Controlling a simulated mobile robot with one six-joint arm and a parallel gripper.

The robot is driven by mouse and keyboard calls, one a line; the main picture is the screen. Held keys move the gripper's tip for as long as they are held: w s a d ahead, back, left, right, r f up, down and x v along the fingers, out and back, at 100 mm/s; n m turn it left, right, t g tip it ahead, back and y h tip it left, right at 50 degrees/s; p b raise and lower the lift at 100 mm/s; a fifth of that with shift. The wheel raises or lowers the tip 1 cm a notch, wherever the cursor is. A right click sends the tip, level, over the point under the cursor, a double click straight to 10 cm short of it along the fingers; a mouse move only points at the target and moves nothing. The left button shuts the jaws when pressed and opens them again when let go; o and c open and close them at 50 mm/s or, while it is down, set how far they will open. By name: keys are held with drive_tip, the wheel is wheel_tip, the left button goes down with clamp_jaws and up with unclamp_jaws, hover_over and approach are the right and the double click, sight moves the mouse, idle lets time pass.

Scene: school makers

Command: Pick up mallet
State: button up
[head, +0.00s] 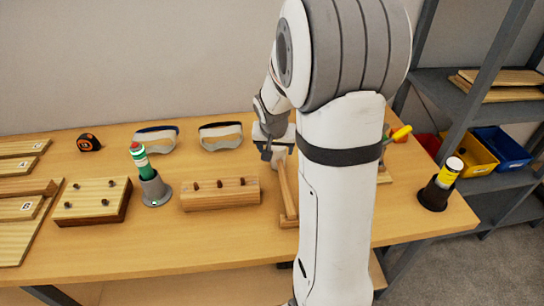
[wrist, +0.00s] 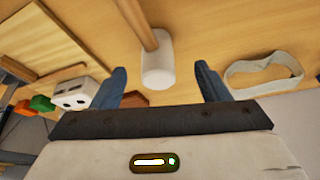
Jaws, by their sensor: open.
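The mallet lies on the wooden table in the head view, its pale wooden handle (head: 286,190) running toward the front edge. Its far end is partly hidden by my gripper (head: 272,152). In the wrist view the mallet's whitish head (wrist: 158,66) appears between the two blue fingertips of my gripper (wrist: 161,75), with the handle leading up and away. The fingers are spread apart, with a visible gap on each side of the head, and hold nothing.
A wooden block with pegs (head: 220,194) lies left of the mallet. Safety goggles (head: 220,136) lie behind it; a pale strap (wrist: 268,70) shows right in the wrist view. A white box (wrist: 75,92) stands left there. My arm hides much of the table's right side.

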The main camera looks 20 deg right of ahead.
sight(278, 155)
drive_tip(key=x, duration=0.5)
drive_tip(key=d+x, duration=0.1)
drive_tip(key=x, duration=0.2)
drive_tip(key=shift+w+r, duration=0.1)
drive_tip(key=shift+w, duration=0.3)
drive_tip(key=c, duration=1.3)
